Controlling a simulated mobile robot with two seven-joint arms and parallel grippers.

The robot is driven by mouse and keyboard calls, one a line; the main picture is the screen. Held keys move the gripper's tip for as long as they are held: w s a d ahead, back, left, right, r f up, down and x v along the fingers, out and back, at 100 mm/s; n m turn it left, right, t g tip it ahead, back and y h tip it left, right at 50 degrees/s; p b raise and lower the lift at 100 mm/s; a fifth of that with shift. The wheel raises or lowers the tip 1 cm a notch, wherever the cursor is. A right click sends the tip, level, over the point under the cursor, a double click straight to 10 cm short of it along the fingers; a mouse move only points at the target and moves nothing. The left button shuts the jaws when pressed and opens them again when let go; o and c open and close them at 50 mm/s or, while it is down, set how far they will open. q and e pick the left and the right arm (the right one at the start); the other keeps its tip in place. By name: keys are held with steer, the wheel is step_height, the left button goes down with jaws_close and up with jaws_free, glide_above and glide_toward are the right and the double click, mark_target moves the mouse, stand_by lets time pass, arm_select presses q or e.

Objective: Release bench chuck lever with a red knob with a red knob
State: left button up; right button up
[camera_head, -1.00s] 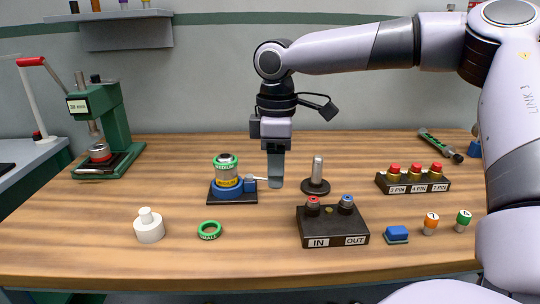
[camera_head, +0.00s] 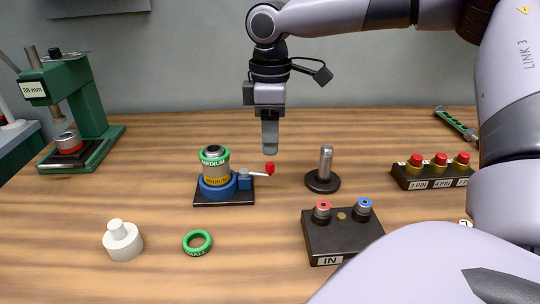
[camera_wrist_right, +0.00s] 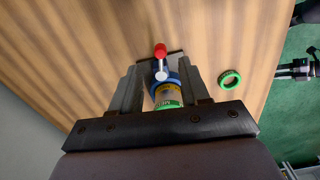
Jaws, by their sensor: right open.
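The bench chuck (camera_head: 216,187) has a blue body on a dark base plate and stands left of centre on the bench. My right gripper (camera_head: 270,152) is open, just above and behind the knob in the head view. In the right wrist view its fingers (camera_wrist_right: 152,88) are spread on either side of the chuck.
The IN/OUT box (camera_head: 341,238), a loose green ring (camera_head: 197,242) and a white stepped piece (camera_head: 122,240) lie nearer. A 3-PIN/4-PIN block (camera_head: 433,174) is at right; a green press (camera_head: 80,110) at left.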

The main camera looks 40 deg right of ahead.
mark_target(270, 163)
step_height(270, 163, down, 4)
steer(key=shift+f+b, duration=0.2)
steer(key=shift+b, duration=0.2)
arm_select(q)
steer(key=shift+f, duration=0.3)
arm_select(e)
steer(key=shift+f, duration=0.75)
jaws_close()
steer(key=shift+w+d+r+n+p, duration=0.15)
steer(key=shift+r+n+p, duration=0.25)
steer(key=shift+p, duration=0.85)
steer(key=shift+d+n+p, duration=0.15)
steer(key=shift+n+p, duration=0.15)
steer(key=shift+p, duration=0.2)
steer(key=shift+w+d+f+n+p, duration=0.15)
steer(key=shift+w+n+p, duration=0.1)
steer(key=shift+n+p, duration=0.35)
arm_select(q)
steer(key=shift+s+a+r, duration=0.1)
steer(key=shift+a+r, duration=0.15)
steer(key=shift+r, duration=0.55)
steer(key=shift+s+a+r, duration=0.1)
steer(key=shift+a+r, duration=0.15)
steer(key=shift+r, duration=0.5)
arm_select(e)
steer(key=shift+w+d+f, duration=0.1)
steer(key=shift+w+f, duration=0.05)
